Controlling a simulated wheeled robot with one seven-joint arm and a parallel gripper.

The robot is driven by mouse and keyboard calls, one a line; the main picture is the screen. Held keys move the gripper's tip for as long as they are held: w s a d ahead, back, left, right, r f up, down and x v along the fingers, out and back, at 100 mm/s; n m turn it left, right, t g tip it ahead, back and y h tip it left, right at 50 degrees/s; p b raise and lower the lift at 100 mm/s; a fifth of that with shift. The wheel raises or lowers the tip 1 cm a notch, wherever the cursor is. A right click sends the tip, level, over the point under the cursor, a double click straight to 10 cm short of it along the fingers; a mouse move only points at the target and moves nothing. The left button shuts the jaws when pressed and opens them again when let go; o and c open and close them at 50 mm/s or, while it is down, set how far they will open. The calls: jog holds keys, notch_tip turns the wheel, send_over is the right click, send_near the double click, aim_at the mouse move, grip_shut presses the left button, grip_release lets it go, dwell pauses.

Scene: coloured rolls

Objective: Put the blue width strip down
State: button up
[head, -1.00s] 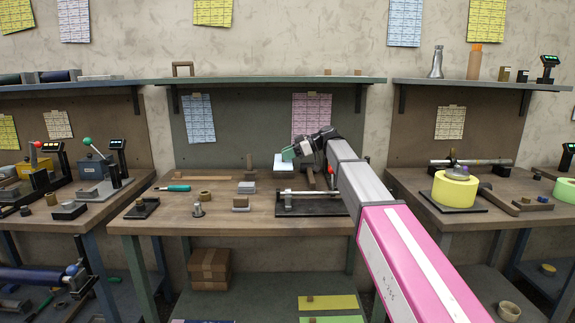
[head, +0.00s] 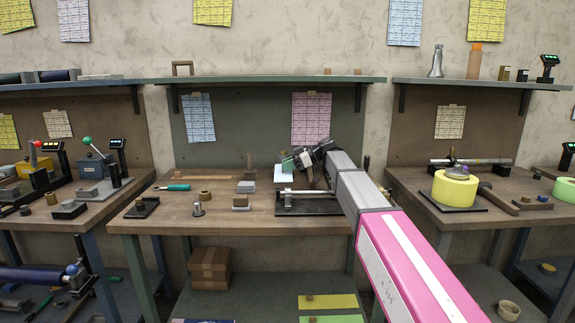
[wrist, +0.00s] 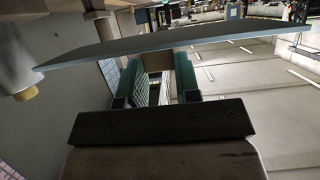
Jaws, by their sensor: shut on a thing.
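The blue width strip (head: 283,174) shows in the head view as a small pale blue patch just below the fingertips, over the back part of the middle bench. In the wrist view the strip (wrist: 170,47) is a long flat plate with a light blue edge, lying crosswise beyond the fingertips. My gripper (head: 290,164) has green fingers, and in the wrist view the gripper (wrist: 158,72) is shut on a brownish block at the strip's underside as seen there. Whether the strip touches the bench I cannot tell.
The middle bench (head: 225,222) carries a dark fixture with a metal rod (head: 312,192) just in front of the strip. A small block stack (head: 246,186), a brown roll (head: 205,197) and a green-handled tool (head: 173,188) lie to the left. A shelf (head: 265,80) runs above.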

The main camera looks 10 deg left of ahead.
jog(key=shift+f, duration=0.15)
jog(key=o, duration=0.9)
jog(key=shift+r, duration=0.3)
jog(key=v, duration=1.2)
jog(key=shift+r, duration=0.3)
